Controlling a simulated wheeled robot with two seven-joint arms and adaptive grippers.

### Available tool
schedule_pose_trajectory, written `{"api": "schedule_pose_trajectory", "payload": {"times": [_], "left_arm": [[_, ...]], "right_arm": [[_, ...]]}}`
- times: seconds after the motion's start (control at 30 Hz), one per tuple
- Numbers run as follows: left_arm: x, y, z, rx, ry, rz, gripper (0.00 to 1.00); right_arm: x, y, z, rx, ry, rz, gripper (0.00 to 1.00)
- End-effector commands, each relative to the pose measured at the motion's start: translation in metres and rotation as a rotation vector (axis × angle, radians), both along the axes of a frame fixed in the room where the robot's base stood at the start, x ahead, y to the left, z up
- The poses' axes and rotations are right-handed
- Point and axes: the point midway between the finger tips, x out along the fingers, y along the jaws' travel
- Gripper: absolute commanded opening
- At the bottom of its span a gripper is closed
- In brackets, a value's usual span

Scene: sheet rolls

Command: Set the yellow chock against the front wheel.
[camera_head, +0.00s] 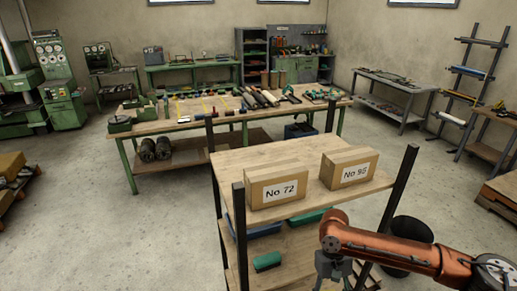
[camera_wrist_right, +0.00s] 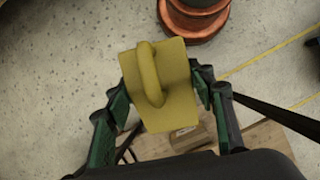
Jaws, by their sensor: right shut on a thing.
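A yellow chock (camera_wrist_right: 178,105) with a raised loop handle shows in the right wrist view. My right gripper (camera_wrist_right: 159,76) is shut on it, with one dark green finger on each side. In the head view my orange right arm comes in from the right, and my right gripper (camera_head: 334,270) hangs in front of the wooden shelf rack at the bottom edge. The chock cannot be made out in the head view. I see no wheel that I can name as the front wheel in either view. My left gripper is not in view.
A wooden-topped rack (camera_head: 290,151) with black posts stands close in front, bearing boxes No 72 (camera_head: 278,187) and No 98 (camera_head: 349,167). A dark bin (camera_head: 408,240) stands right of it. A long tool bench (camera_head: 180,124) is behind.

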Motion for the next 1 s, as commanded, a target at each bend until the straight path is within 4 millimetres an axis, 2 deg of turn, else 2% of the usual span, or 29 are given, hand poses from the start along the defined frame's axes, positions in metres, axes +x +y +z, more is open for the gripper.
{"api": "schedule_pose_trajectory", "payload": {"times": [0.03, 0.1, 0.2, 0.47, 0.57, 0.67, 0.8, 0.9, 1.0], "left_arm": [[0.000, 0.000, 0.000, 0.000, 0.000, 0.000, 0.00], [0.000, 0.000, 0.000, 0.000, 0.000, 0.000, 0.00], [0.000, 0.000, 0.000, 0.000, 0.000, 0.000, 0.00], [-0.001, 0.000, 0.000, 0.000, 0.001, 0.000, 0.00], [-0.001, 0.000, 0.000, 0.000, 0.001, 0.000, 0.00], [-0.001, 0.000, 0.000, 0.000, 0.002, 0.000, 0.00], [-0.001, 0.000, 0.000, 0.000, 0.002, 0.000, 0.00], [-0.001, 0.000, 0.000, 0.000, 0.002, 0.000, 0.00], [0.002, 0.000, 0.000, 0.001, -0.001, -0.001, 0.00]], "right_arm": [[-0.009, 0.000, -0.012, 0.003, 0.004, -0.022, 0.14], [-0.016, 0.001, -0.023, 0.005, 0.004, -0.049, 0.14], [-0.022, 0.003, -0.032, 0.008, 0.004, -0.071, 0.14], [-0.023, 0.003, -0.034, 0.009, 0.003, -0.075, 0.14], [-0.022, 0.010, -0.033, 0.011, 0.003, -0.073, 0.14], [-0.019, 0.035, -0.033, 0.014, 0.003, -0.070, 0.14], [-0.017, 0.086, -0.034, 0.016, 0.003, -0.067, 0.14], [-0.019, 0.116, -0.033, 0.013, 0.003, -0.069, 0.14], [-0.021, 0.136, -0.033, 0.010, 0.002, -0.072, 0.14]]}}
